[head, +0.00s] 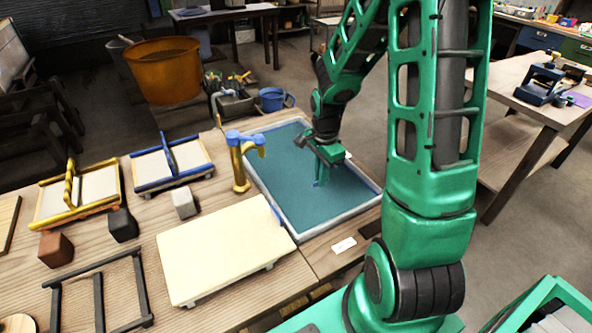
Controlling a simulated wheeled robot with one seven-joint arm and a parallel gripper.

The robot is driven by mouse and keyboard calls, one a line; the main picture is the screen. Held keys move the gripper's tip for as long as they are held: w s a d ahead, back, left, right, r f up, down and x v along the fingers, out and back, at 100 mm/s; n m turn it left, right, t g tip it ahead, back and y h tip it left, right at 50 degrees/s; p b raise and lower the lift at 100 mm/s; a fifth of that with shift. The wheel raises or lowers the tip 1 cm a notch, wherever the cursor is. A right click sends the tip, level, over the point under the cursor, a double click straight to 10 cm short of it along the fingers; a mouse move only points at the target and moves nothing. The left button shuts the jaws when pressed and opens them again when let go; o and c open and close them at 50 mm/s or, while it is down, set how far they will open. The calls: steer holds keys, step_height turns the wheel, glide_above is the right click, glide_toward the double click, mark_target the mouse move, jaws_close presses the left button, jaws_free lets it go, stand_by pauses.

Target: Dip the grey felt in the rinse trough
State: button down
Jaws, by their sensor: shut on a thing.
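The rinse trough (285,188) is a shallow rectangular basin with a pale rim and blue-green water, at the middle of the head view. My gripper (321,181) is over the trough, right of its middle, pointing down with its fingertips at or just under the water surface. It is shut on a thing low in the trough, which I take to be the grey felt. The water and the fingers hide it, so its shape and colour cannot be made out.
A yellow tap with blue handles (241,160) stands at the trough's left edge. A cream board (225,247), a light grey block (185,203), a dark block (122,225) and two framed moulds (172,165) lie left. A blue mug (273,99) stands behind the trough.

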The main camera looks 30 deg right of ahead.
steer(key=shift+r, duration=4.45)
steer(key=shift+r, duration=2)
